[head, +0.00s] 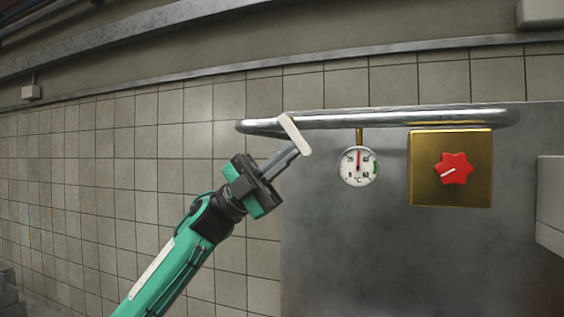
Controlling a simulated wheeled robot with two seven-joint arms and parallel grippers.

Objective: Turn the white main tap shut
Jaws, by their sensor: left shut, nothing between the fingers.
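The white main tap (293,132) is a flat white lever at the left part of a horizontal metal pipe (400,118) on the wall. The lever slants from the pipe down to the right. My left gripper (294,149) reaches up from the lower left, with its grey fingers shut and empty. Its fingertips meet the lower part of the lever in the picture; I cannot tell whether they touch it. The lever covers the very tips. My right gripper is not in view.
A round dial gauge (358,167) hangs under the pipe. Right of it is a brass plate (422,180) with a red star-shaped knob (454,168). A grey metal panel (350,250) lies behind. A pale box (551,205) stands at the right edge. Tiled wall fills the left.

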